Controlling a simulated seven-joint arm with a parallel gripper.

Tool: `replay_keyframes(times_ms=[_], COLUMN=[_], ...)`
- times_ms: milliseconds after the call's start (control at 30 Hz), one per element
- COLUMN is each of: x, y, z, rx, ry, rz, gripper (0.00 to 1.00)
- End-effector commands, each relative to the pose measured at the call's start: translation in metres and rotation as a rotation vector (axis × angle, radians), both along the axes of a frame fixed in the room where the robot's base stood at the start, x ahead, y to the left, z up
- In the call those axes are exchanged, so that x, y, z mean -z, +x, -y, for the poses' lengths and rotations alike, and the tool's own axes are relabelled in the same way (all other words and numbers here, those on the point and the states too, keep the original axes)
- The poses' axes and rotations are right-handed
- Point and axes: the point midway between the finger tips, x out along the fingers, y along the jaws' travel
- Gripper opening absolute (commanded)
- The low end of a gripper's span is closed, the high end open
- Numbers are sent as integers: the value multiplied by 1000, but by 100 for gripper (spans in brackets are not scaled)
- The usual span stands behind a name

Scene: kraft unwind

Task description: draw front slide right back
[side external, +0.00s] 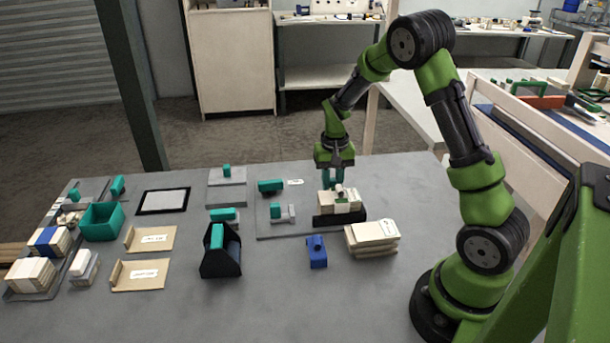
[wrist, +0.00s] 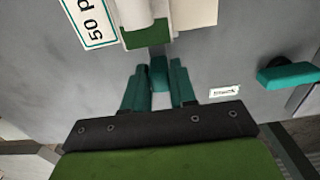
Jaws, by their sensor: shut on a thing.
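My gripper (side external: 338,183) points down at the right part of the grey table, just behind a black tray (side external: 325,221) holding pale packs (side external: 342,206). In the wrist view its two teal fingers (wrist: 158,88) close around a small teal piece (wrist: 158,72), which looks like a handle. What that piece joins is hidden. A pale round part with a green band (wrist: 148,34) lies just beyond the fingertips. Left of my gripper, a teal block (side external: 270,186) and a grey slide with a teal handle (side external: 276,210) sit on a grey plate. I cannot tell which is the front slide.
A pale stack (side external: 372,236) and a blue block (side external: 317,252) stand in front of the black tray. A black holder (side external: 221,262), a teal bin (side external: 102,222) and tan boards (side external: 141,275) lie farther left. Bare table lies along the front edge.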

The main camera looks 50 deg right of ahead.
Motion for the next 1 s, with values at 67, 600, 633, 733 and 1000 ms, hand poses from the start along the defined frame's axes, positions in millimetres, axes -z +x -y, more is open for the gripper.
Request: replay_keyframes(times_ms=[67, 600, 633, 733, 1000], x=[0, -1, -1, -1, -1], y=[3, 42, 42, 43, 42], z=[4, 43, 43, 43, 42], rx=[1, -1, -1, -1, 0], ry=[-1, -5, -6, -7, -4], rz=[1, 6, 7, 8, 4], gripper=[0, 0, 0, 0, 47])
